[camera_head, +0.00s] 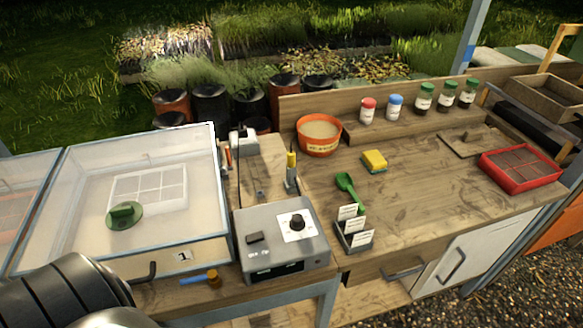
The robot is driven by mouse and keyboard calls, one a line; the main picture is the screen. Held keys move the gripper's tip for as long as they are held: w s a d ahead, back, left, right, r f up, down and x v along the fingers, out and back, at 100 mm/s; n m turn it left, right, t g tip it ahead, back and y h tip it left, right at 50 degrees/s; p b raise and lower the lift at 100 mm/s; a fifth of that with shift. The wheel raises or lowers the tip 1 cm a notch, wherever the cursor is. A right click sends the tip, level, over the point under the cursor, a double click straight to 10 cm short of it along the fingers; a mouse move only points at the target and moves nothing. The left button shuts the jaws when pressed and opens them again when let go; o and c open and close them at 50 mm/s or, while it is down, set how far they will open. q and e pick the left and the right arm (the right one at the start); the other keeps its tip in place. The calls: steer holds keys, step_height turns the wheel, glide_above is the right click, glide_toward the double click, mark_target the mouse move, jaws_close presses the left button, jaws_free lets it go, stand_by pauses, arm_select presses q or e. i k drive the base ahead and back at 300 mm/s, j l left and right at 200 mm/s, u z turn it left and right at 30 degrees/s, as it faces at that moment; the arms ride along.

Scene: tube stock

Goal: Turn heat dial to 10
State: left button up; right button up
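The heat dial (297,221) is a round black knob on a white plate, on the sloping top of a grey control box (258,262). The box stands on the wooden bench near its front edge. A dark switch sits left of the dial, and a dark display is on the box's front. The dial's markings and setting are too small to read. A dark, rounded part of my own arm shows at the bottom left. Neither gripper is in view, and nothing touches the dial.
A clear-lidded propagator (75,212) stands left of the box, with a blue-handled tool (200,278) before it. Card labels (355,238), a green scoop (348,186) and a yellow sponge (374,160) lie to the right. A yellow-topped bottle (291,170) stands behind.

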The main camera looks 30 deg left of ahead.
mark_target(297, 222)
steer(key=u, duration=1.1)
